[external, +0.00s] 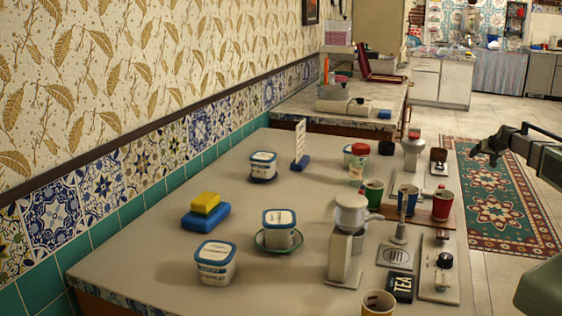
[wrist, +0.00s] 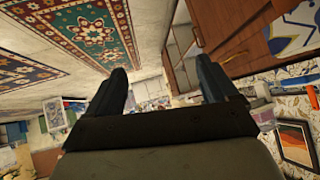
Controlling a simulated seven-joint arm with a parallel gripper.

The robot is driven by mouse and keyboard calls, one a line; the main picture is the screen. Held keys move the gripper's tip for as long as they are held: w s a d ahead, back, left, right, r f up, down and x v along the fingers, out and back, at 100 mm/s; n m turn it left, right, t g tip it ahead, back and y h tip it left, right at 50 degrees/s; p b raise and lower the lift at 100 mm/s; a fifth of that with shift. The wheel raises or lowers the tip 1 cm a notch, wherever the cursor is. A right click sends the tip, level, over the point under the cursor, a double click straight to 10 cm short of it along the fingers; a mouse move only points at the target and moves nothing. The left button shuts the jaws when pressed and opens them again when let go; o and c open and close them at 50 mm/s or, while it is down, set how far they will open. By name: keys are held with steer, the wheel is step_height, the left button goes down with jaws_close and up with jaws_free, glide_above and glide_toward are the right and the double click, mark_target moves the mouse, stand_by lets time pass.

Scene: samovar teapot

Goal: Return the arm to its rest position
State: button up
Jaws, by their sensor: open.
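My gripper (external: 484,152) is at the right of the external view, held in the air to the right of the counter, over the floor and rug side. In the wrist view my gripper (wrist: 165,88) shows two dark fingers spread apart with nothing between them. The wrist view looks out over the room and appears turned over. My arm enters the external view from the right edge, and most of it is out of the picture.
The counter (external: 150,262) holds white tubs (external: 217,262), a white teapot (external: 351,210), cups (external: 442,204), a sponge stack (external: 206,208) and a small black-knobbed device (external: 444,262). A patterned rug (external: 492,205) lies on the floor to the right. Space around the gripper looks clear.

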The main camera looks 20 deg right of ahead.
steer(key=s+d+f+m+y, duration=0.25)
steer(key=s+f, duration=0.35)
steer(key=s, duration=0.3)
steer(key=s+d+f+m+y, duration=0.2)
steer(key=s+d+f+m, duration=0.15)
steer(key=s+f, duration=0.35)
steer(key=s+a+f+n+g+y, duration=0.15)
steer(key=s+a+f+g, duration=0.35)
steer(key=a, duration=0.7)
steer(key=s+a+f+n+y, duration=0.1)
steer(key=s+a+f+n, duration=0.1)
steer(key=a+f, duration=0.75)
steer(key=s+a+f+n+g+y, duration=0.1)
steer(key=s+a+f+n+g, duration=0.2)
steer(key=a, duration=1.1)
steer(key=s+a+f+n+g+h, duration=0.2)
steer(key=s+a, duration=0.6)
steer(key=s, duration=0.4)
steer(key=s+a+f+n+g+h, duration=0.1)
steer(key=s+a+f+n+g, duration=0.2)
steer(key=s+a, duration=0.5)
steer(key=s+n+g, duration=0.1)
steer(key=s+g, duration=0.1)
steer(key=s, duration=0.3)
steer(key=shift+h, duration=0.4)
steer(key=shift+f+n, duration=0.1)
steer(key=shift+n, duration=0.15)
